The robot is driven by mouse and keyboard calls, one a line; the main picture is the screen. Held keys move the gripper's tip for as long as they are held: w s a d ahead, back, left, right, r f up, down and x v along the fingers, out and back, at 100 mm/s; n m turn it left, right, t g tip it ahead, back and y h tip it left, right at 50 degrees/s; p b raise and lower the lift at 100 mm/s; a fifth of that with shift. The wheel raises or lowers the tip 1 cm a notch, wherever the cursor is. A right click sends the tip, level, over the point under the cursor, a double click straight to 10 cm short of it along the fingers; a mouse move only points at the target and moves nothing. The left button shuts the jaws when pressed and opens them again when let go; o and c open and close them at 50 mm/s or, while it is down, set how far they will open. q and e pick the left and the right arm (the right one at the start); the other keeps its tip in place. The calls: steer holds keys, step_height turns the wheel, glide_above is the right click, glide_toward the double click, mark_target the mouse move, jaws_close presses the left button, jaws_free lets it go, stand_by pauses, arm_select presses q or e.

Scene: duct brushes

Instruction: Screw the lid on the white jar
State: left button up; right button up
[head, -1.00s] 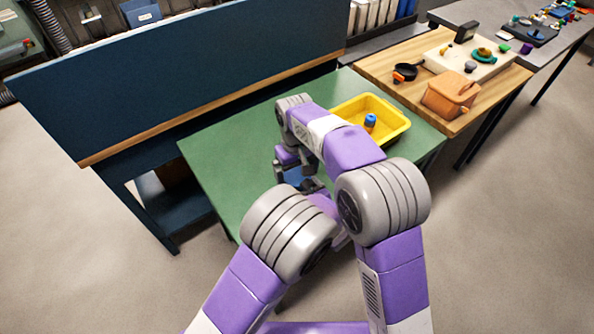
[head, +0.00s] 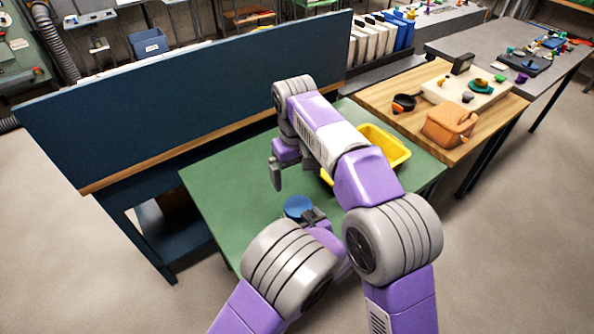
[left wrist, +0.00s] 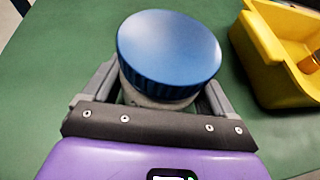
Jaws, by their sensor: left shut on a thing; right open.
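The white jar (left wrist: 158,98) is held between the fingers of my left gripper (left wrist: 160,92); only a pale strip of its side shows below the lid. The wide blue ribbed lid (left wrist: 169,47) sits on top of the jar. In the head view the lid (head: 298,206) shows as a blue disc over the green table; how tightly it is seated cannot be told. My left gripper (head: 306,214) is shut on the jar. My right gripper (head: 276,176) is open, above and behind the lid and apart from it.
A yellow bin (head: 388,146) stands at the right of the green table (head: 225,180), partly behind my right arm. An orange thing (left wrist: 310,63) lies in it. A dark blue panel (head: 200,95) rises along the back left. The table's left part is clear.

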stand_by(0.3)
arm_select(q)
steer(key=o, duration=1.9)
steer(key=shift+c, duration=0.2)
steer(key=shift+r, duration=0.1)
